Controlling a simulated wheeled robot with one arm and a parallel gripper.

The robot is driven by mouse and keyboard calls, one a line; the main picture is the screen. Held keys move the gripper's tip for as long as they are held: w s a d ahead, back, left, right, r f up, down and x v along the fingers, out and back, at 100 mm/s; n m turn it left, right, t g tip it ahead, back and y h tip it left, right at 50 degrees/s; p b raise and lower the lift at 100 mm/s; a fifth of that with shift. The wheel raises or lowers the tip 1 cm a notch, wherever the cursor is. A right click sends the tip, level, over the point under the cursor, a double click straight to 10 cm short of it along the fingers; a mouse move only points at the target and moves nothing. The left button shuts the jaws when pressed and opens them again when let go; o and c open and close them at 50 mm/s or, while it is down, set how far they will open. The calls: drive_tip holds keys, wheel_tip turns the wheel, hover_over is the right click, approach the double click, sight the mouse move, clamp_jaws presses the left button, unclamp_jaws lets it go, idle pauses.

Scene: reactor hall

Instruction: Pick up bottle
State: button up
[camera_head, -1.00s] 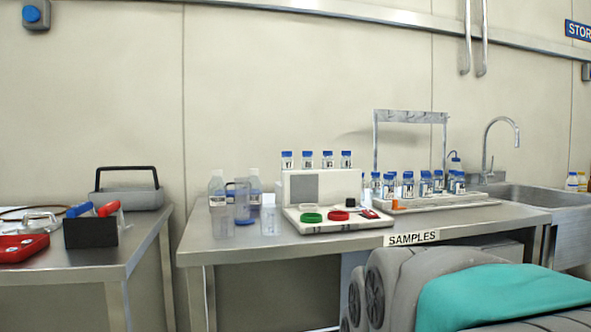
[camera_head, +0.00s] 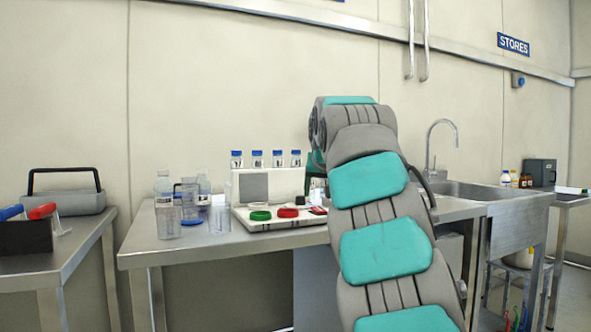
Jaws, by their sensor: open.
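Two clear bottles stand at the back left of the steel samples bench, one at the left (camera_head: 163,183) and one to its right (camera_head: 204,184). Clear beakers stand in front of and partly hide them. Several small blue-capped sample bottles (camera_head: 257,159) stand upright in a row on top of a white device (camera_head: 241,192). More small bottles by the sink (camera_head: 506,178) stand at the far right. My arm rises in front of the bench's right part and bends over at the top. My gripper is not visible; the arm hides that part of the bench.
Beakers (camera_head: 168,222) crowd the bench's left end. A left table holds a grey case (camera_head: 68,199) and a black box (camera_head: 25,237). A sink (camera_head: 480,189) with a tall tap is right of my arm.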

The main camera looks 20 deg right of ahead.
wheel_tip(320, 180, up, 6)
drive_tip(key=w+n+t, duration=0.1)
drive_tip(key=n+t, duration=0.1)
drive_tip(key=t, duration=0.1)
drive_tip(key=shift+w+d+n+y+b, duration=0.3)
drive_tip(key=shift+w+b, duration=0.05)
drive_tip(key=shift+w, duration=0.05)
